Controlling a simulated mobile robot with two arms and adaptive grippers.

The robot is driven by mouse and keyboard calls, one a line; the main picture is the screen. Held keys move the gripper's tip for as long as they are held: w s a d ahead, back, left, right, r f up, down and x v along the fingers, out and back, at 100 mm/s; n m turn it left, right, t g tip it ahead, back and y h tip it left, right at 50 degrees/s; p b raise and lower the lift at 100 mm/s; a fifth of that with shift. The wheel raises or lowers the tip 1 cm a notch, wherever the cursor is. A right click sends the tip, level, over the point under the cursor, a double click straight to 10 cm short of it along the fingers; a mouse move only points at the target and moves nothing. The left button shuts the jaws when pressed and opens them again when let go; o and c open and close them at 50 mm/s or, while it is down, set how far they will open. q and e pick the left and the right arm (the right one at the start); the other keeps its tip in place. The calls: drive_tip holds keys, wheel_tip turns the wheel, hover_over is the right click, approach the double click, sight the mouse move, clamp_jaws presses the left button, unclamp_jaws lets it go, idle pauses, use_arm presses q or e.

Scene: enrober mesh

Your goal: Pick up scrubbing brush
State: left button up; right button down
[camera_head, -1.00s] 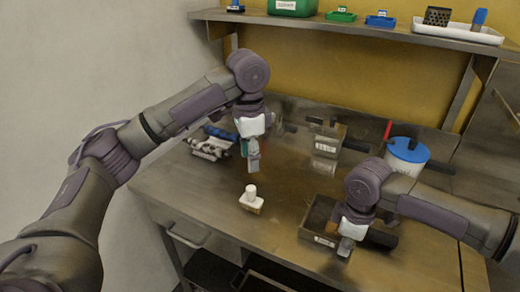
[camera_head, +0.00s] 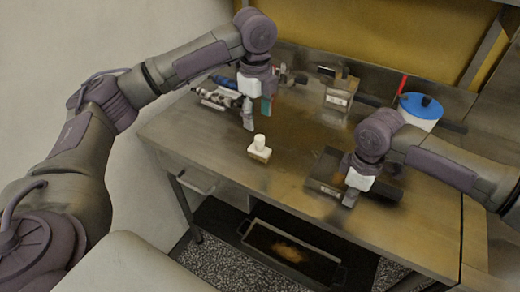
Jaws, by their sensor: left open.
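The small white block with an upright round knob on top and a tan lower edge, which looks like the scrubbing brush (camera_head: 259,149), stands on the steel table near its front edge. My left gripper (camera_head: 248,118) points down, a little behind and left of the brush. It is open, empty and apart from the brush. My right gripper (camera_head: 349,197) points down at the front of a dark open tray (camera_head: 322,187) on the right. Its fingers are too small to tell whether they are open or shut.
A metal and blue tool (camera_head: 215,97) lies behind my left gripper. A labelled metal container (camera_head: 338,99) stands at the back. A white tub with a blue lid (camera_head: 420,106) stands at back right. A long tray (camera_head: 291,248) sits on the shelf below. The table around the brush is clear.

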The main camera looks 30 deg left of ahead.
sight(259, 137)
use_arm(q)
wheel_tip(259, 137, down, 3)
drive_tip(key=shift+f, duration=0.1)
drive_tip(key=shift+d+f, duration=0.15)
drive_tip(key=shift+f, duration=1.2)
drive_tip(key=shift+d+f, duration=0.1)
drive_tip(key=shift+f, duration=1.25)
clamp_jaws()
